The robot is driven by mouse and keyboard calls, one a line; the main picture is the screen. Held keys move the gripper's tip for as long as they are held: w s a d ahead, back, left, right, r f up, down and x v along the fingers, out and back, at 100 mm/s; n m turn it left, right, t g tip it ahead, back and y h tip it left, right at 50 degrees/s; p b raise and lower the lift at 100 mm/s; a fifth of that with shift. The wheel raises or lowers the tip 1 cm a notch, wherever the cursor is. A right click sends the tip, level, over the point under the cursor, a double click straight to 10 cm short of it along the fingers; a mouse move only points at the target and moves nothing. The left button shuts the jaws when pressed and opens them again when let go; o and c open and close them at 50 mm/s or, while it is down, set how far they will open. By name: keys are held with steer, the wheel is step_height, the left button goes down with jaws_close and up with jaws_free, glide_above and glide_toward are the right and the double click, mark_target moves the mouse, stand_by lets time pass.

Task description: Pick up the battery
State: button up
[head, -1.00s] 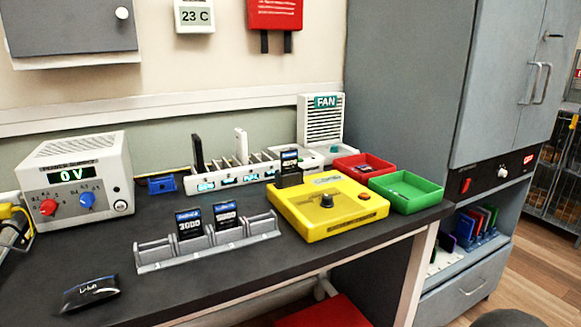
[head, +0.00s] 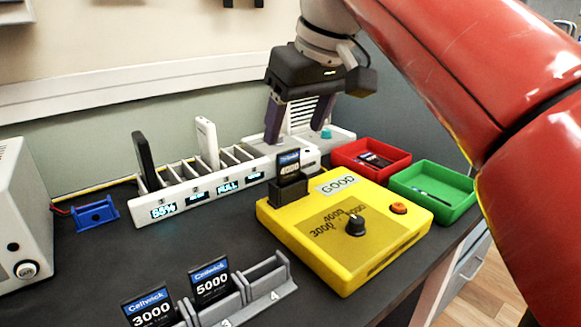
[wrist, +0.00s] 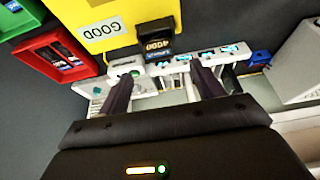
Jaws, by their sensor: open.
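A black battery marked 4000 (head: 289,165) stands upright in the slot of the yellow tester (head: 318,264). It also shows in the wrist view (wrist: 158,45), upside down, just beyond my fingers. The tester's display (head: 337,185) reads GOOD. My gripper (head: 297,125) is open and empty, fingers pointing down, above and behind the battery in the head view; the wrist view shows its two spread fingers (wrist: 163,82). Batteries marked 3000 (head: 150,308) and 5000 (head: 210,283) stand in the grey numbered rack (head: 264,277).
The white charger rack (head: 180,209) behind holds a black phone (head: 146,160) and a white phone (head: 207,142). A power supply (head: 22,200) stands left.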

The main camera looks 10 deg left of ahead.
mark_target(290, 152)
steer(key=b+x, duration=0.1)
steer(key=x, duration=0.6)
steer(key=shift+d+f+b, duration=0.1)
steer(key=shift+f+b, duration=0.05)
steer(key=shift+b, duration=0.25)
steer(key=shift+c, duration=0.3)
steer(key=c, duration=1.1)
